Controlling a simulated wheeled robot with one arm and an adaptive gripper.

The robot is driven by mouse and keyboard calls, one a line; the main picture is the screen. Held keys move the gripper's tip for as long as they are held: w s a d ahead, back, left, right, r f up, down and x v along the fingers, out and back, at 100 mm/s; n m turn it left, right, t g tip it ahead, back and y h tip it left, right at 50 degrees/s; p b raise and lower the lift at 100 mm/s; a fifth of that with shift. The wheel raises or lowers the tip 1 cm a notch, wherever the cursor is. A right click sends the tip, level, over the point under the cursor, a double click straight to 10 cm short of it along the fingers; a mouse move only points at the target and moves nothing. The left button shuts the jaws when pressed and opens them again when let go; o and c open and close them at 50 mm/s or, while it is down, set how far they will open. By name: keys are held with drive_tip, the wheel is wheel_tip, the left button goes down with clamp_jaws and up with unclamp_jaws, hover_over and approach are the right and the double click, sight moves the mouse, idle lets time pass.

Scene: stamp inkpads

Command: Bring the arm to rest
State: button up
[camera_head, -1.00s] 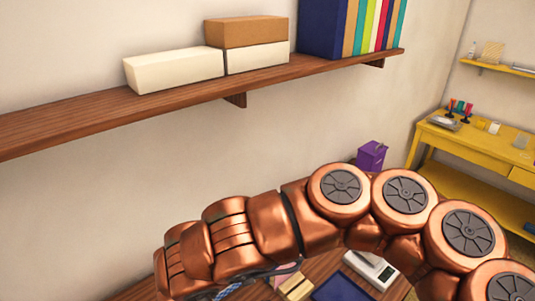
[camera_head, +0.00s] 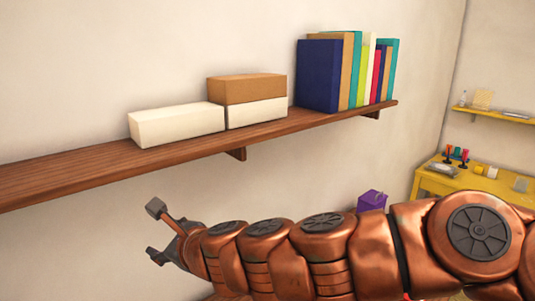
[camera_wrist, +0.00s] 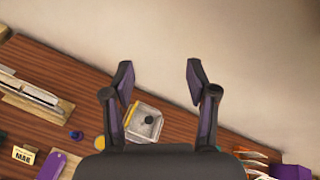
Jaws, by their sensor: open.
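My gripper (camera_head: 157,232) is at the left end of my copper-coloured arm in the head view, raised in front of the pale wall and below the wooden shelf. Its two fingers are spread apart with nothing between them. In the wrist view my gripper (camera_wrist: 160,78) also shows open, its dark fingers pointing toward the wall above a wooden table (camera_wrist: 75,80). A small whitish tray (camera_wrist: 143,122) with a dark round thing in it lies on the table beyond the left finger.
The wooden shelf (camera_head: 60,175) holds white and brown boxes (camera_head: 247,90) and several books (camera_head: 318,75). A purple box (camera_head: 371,201) stands behind my arm. A yellow desk (camera_head: 440,181) with small items is at the right. Cards and small items lie at the wrist view's lower left.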

drive_tip(key=s+d+f+n+g+h, duration=0.3)
drive_tip(key=s+d+f+n, duration=0.2)
drive_tip(key=d, duration=0.7)
drive_tip(key=s+d+f+n+g+h, duration=0.3)
drive_tip(key=s+d+f+n+g, duration=0.1)
drive_tip(key=s+d+n, duration=0.5)
drive_tip(key=s+d+f+n+g+h, duration=0.3)
drive_tip(key=s+d+f+n, duration=0.3)
drive_tip(key=s+d, duration=0.5)
drive_tip(key=d+n+h, duration=0.1)
drive_tip(key=d, duration=0.4)
drive_tip(key=shift+d+f+g, duration=0.2)
drive_tip(key=shift+d+g, duration=0.1)
drive_tip(key=shift+d, duration=0.05)
